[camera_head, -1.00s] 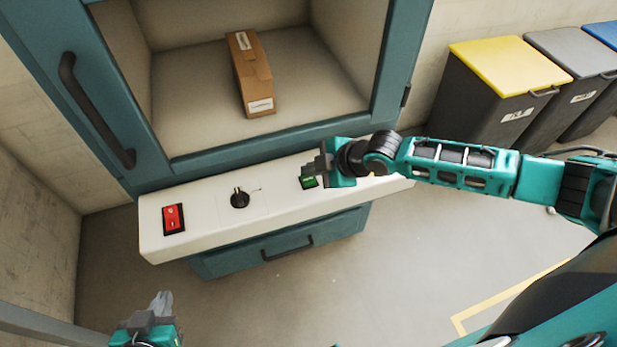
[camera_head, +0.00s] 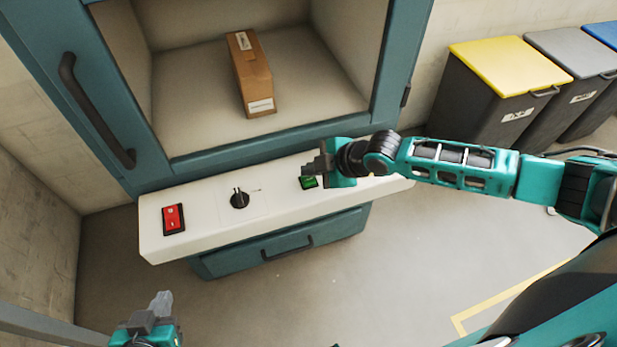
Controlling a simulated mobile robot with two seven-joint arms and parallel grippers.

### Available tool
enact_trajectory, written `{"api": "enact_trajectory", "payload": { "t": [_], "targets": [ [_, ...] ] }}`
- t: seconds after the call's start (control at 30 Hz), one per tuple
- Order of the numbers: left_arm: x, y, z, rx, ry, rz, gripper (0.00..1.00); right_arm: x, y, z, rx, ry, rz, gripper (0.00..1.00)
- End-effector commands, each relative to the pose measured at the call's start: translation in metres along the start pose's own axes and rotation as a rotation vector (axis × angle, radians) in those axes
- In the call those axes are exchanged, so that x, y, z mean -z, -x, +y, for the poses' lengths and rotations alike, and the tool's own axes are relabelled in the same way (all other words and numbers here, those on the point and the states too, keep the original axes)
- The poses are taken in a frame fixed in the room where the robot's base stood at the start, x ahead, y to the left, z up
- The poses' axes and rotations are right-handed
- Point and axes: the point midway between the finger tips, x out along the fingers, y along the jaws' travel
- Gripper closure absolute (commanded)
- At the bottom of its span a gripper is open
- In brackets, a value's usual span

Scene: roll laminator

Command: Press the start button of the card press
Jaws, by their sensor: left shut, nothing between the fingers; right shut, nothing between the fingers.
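The machine has a white control panel (camera_head: 210,228) along its front. A red rocker switch (camera_head: 173,218) is at the panel's left, a black rotary knob (camera_head: 239,198) near its middle and a green button (camera_head: 309,183) towards its right. My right gripper (camera_head: 310,167) is shut and empty, right at the green button and partly covering it from above. I cannot tell whether it touches the button. My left gripper (camera_head: 161,303) is shut and empty, low at the left, in front of the panel and apart from it.
A cardboard box (camera_head: 252,80) lies in the machine's open-looking chamber above the panel. A dark door handle (camera_head: 90,110) is at the left. A drawer (camera_head: 285,245) is below the panel. Bins, one with a yellow lid (camera_head: 508,65), stand at the right. The floor in front is clear.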

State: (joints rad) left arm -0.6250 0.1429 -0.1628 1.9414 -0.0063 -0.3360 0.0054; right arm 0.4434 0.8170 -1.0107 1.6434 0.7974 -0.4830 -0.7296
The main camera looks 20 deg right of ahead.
Motion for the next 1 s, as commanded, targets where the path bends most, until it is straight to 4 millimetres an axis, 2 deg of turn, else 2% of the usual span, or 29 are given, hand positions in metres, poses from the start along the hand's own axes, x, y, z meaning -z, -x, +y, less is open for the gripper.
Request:
{"api": "enact_trajectory", "payload": {
  "t": [1.0],
  "targets": [
    [-0.0045,-0.0030,0.0001,0.000,0.000,-0.001,1.00,-0.0044,-0.0062,-0.0045,0.000,0.000,0.000,1.00]
  ]
}}
